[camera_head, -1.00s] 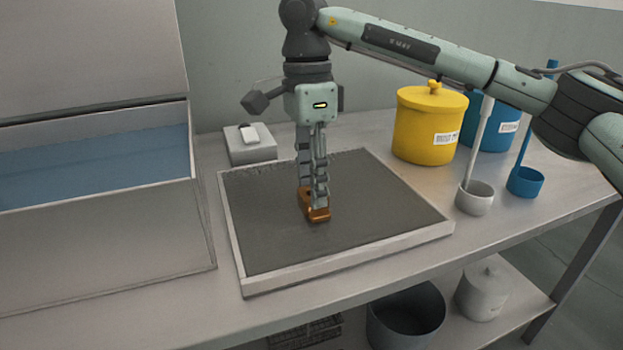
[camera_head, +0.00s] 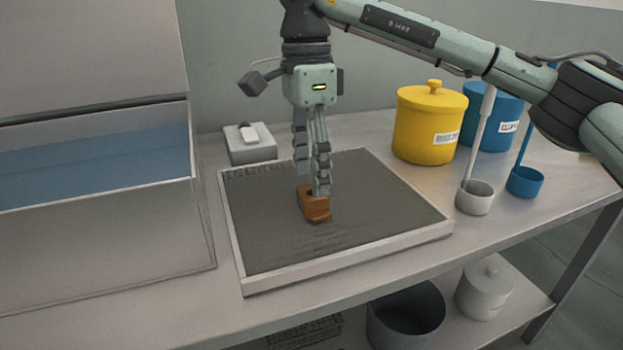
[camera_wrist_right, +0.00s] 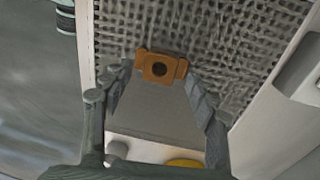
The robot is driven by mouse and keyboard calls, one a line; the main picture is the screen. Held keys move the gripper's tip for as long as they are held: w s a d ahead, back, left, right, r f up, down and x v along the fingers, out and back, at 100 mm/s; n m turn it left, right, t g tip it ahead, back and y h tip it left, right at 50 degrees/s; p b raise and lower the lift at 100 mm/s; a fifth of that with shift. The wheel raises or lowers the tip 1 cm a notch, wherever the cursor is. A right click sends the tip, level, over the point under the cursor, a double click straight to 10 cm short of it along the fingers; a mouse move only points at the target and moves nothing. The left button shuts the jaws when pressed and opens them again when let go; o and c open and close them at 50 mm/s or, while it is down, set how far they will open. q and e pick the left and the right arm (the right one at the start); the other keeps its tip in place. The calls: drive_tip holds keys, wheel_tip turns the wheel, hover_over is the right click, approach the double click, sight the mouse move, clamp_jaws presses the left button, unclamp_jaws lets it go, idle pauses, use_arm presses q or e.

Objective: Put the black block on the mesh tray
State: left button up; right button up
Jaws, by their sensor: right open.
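An orange-brown block (camera_head: 315,208) sits on the dark mesh surface of the mesh tray (camera_head: 375,253), near its middle. I see no black block. In the right wrist view the block (camera_wrist_right: 161,66) has a dark round spot and lies just beyond the fingertips. My right gripper (camera_head: 311,188) points down over the block, open, with its tips at about the block's top. I cannot tell whether a finger still touches it. My left gripper is not in view.
An open tank (camera_head: 105,230) with blue liquid stands at left. A small pale box (camera_head: 250,150) is behind the tray.

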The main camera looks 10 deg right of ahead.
sight(309, 188)
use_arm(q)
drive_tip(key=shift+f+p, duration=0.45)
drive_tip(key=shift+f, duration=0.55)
use_arm(e)
wheel_tip(309, 188, up, 10)
drive_tip(key=shift+w, duration=0.45)
drive_tip(key=shift+a, duration=0.1)
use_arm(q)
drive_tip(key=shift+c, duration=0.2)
